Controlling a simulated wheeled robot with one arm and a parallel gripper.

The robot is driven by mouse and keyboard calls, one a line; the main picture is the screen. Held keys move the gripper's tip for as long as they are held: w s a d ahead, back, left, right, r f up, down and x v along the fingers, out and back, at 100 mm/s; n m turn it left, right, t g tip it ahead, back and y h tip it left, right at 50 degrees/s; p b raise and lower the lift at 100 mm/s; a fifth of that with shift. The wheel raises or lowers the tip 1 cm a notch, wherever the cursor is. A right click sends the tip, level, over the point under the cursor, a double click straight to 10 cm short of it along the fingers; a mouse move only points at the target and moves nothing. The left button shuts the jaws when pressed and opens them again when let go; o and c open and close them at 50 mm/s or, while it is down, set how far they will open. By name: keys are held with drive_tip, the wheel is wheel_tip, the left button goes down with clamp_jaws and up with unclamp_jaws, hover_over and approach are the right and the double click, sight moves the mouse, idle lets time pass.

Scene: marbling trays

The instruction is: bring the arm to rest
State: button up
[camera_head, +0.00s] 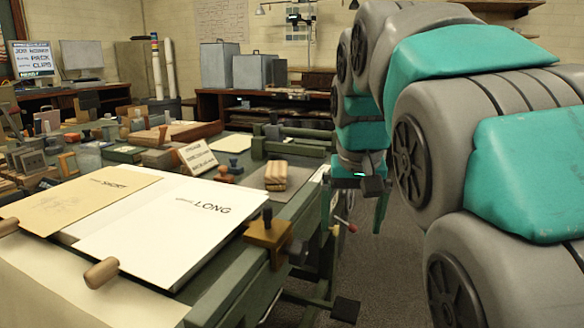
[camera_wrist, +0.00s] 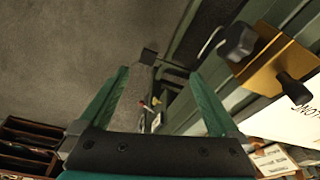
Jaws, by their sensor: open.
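My gripper (camera_wrist: 158,80) is open and empty, its two green fingers spread apart in the wrist view. In the head view it (camera_head: 354,208) hangs beyond the right edge of the green worktable (camera_head: 219,292), with the fingers pointing down. Between and beyond the fingers, the wrist view shows grey floor and a small red-tipped lever (camera_wrist: 144,104). Nothing shows between the jaws. My arm is bent and fills the right side of the head view.
Sheets marked LONG (camera_head: 178,222) and SHORT (camera_head: 82,200) lie on the table. A striped block stack (camera_head: 276,176) stands near the right edge. Grey floor (camera_head: 385,258) lies open right of the table.

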drive_tip(key=s+d+f+g, duration=0.2)
drive_tip(key=s+f, duration=1)
drive_tip(key=s, duration=0.2)
drive_tip(key=s+d+f+n+g, duration=0.1)
drive_tip(key=s+d+f+g, duration=0.1)
drive_tip(key=s+f, duration=0.9)
drive_tip(key=s, duration=0.3)
drive_tip(key=shift+d+f, duration=0.35)
drive_tip(key=shift+f, duration=0.05)
drive_tip(key=shift+o, duration=0.2)
